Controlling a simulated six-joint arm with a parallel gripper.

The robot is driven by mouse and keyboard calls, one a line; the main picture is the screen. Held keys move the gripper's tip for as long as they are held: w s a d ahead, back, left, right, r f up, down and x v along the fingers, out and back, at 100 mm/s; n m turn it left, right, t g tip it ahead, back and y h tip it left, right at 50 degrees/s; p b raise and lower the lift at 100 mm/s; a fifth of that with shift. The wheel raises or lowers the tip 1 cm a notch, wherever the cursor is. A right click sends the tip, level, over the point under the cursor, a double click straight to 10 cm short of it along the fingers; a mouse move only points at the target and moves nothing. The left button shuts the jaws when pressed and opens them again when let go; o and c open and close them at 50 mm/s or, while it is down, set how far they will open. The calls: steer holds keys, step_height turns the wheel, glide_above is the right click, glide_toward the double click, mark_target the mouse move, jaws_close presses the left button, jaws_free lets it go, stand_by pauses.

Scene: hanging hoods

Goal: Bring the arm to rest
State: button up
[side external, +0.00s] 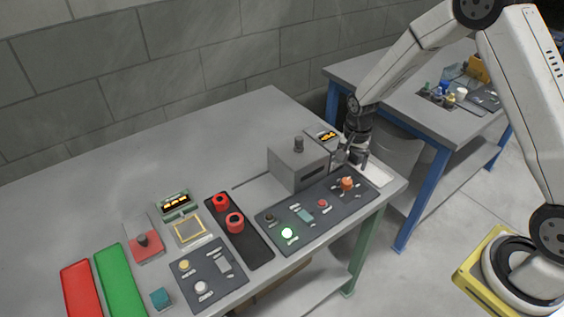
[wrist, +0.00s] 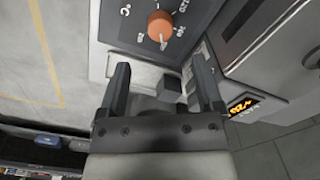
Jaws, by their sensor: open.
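My gripper (side external: 347,160) hangs low over the far right end of the grey table (side external: 110,190), beside the grey box-shaped unit. In the wrist view my gripper (wrist: 165,95) shows two dark fingers spread apart with nothing held between them. An orange knob (wrist: 160,27) on a grey panel lies just beyond the fingertips. The same orange knob (side external: 346,183) sits at the right end of the dark control panel in the side view. My arm reaches in from the upper right.
A grey box (side external: 298,165) with a knob on top stands left of my gripper. A small display (side external: 327,135) glows orange behind it. Red and green plates lie at the front left. The table's back left is clear.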

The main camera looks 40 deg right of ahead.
steer(key=shift+s+a+r, duration=0.15)
steer(key=shift+r, duration=0.25)
steer(key=s+a+r+n+t, duration=0.1)
steer(key=s+a+r+n, duration=0.2)
steer(key=s+r+n, duration=0.2)
steer(key=s+a+r+n+t, duration=0.1)
steer(key=s+a+r+n, duration=0.2)
steer(key=s, duration=0.7)
steer(key=shift+s+r+n+t, duration=0.15)
steer(key=shift+r+n+t, duration=0.15)
steer(key=shift+r+n, duration=1.4)
steer(key=shift+f+n, duration=0.3)
steer(key=shift+f, duration=0.05)
steer(key=shift+c, duration=0.3)
